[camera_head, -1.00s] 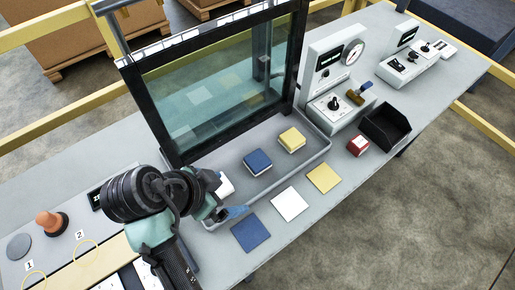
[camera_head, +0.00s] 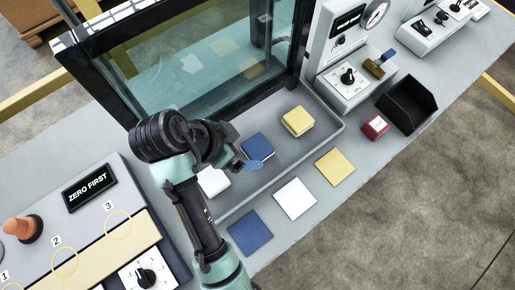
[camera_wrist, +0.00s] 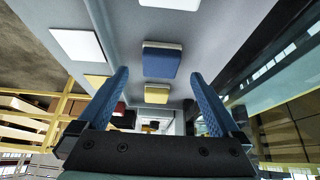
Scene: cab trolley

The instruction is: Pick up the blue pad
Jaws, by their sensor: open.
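The blue pad (camera_head: 258,147), a thick block with a pale lower layer, sits in the grey tray (camera_head: 295,172) between a white pad (camera_head: 213,181) and a yellow pad (camera_head: 297,121). My gripper (camera_head: 247,165) is beside and above it, on the near-left side in the head view. In the wrist view the blue pad (camera_wrist: 162,60) shows beyond the open, empty fingers (camera_wrist: 159,75), roughly centred between them, with the yellow pad (camera_wrist: 157,93) below it. The white pad (camera_wrist: 170,4) is cut off at the top edge. My arm partly covers the white pad in the head view.
Flat blue (camera_head: 250,232), white (camera_head: 295,198) and yellow (camera_head: 335,167) squares lie in front of the tray. A glass screen (camera_head: 205,75) stands behind it. A red block (camera_head: 375,127), a black bin (camera_head: 407,104) and a control box (camera_head: 348,80) are to the right.

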